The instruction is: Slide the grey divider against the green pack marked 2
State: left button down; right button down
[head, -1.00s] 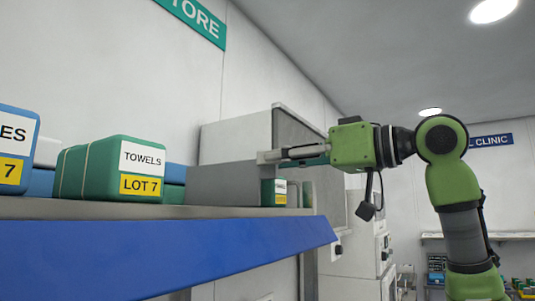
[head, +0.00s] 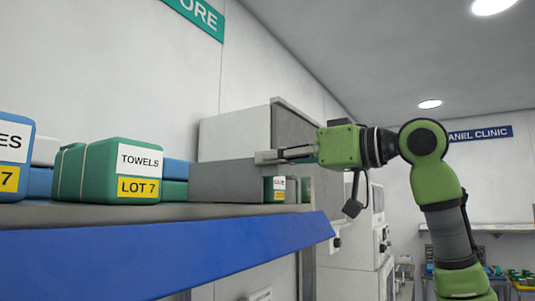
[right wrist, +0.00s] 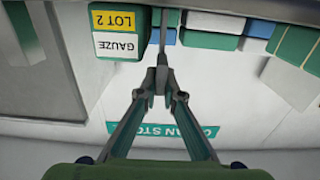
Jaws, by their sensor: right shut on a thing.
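The grey divider (head: 228,183) stands upright on the shelf in the head view, to the right of the towels pack. My right gripper (head: 266,157) is shut on its upper front edge. In the right wrist view, my right gripper (right wrist: 162,68) is shut on the divider (right wrist: 163,28), seen edge-on. The green pack marked 2 (right wrist: 118,45), labelled gauze, shows upside down there, just left of the divider with a narrow gap at its front. In the head view this green pack (head: 268,189) is mostly hidden behind the divider. My left gripper is not in view.
A green towels pack (head: 108,172) marked 7 stands left of the divider, with free shelf between them. Blue and green packs (head: 174,180) lie behind. The shelf has a blue front edge (head: 180,245). A grey cabinet (head: 235,135) stands beyond the shelf.

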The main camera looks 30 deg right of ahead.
jog(key=shift+w+d+r, duration=0.15)
jog(key=shift+w+d, duration=0.25)
jog(key=shift+d, duration=0.25)
jog(key=shift+w+d, duration=0.15)
jog(key=shift+d, duration=0.1)
jog(key=c, duration=2.2)
grip_release()
jog(key=shift+a, duration=0.15)
jog(key=shift+o, duration=0.2)
jog(key=v, duration=1.2)
